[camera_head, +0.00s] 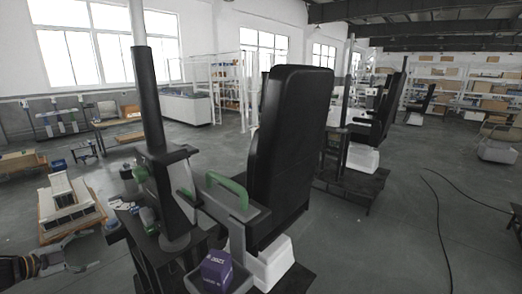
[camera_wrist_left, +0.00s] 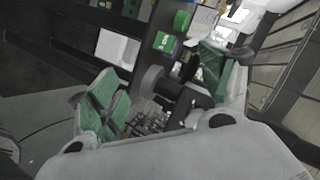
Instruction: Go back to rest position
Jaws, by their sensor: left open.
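My left gripper (camera_head: 93,250) is at the lower left of the head view, with its grey curved fingers spread and nothing between them. In the left wrist view its green-padded fingers (camera_wrist_left: 160,88) stand wide apart, with dark machine parts visible between and beyond them. In the head view the gripper is to the left of the lift column (camera_head: 148,95), apart from it as far as I can tell. My right gripper is not in view.
A purple box (camera_head: 216,268) sits in a grey bin at the bottom centre. A tall black padded panel (camera_head: 291,130) and a green handle (camera_head: 229,189) stand nearby. A pallet with pale blocks (camera_head: 70,203) lies at left. Black cables (camera_head: 440,220) cross the open floor at right.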

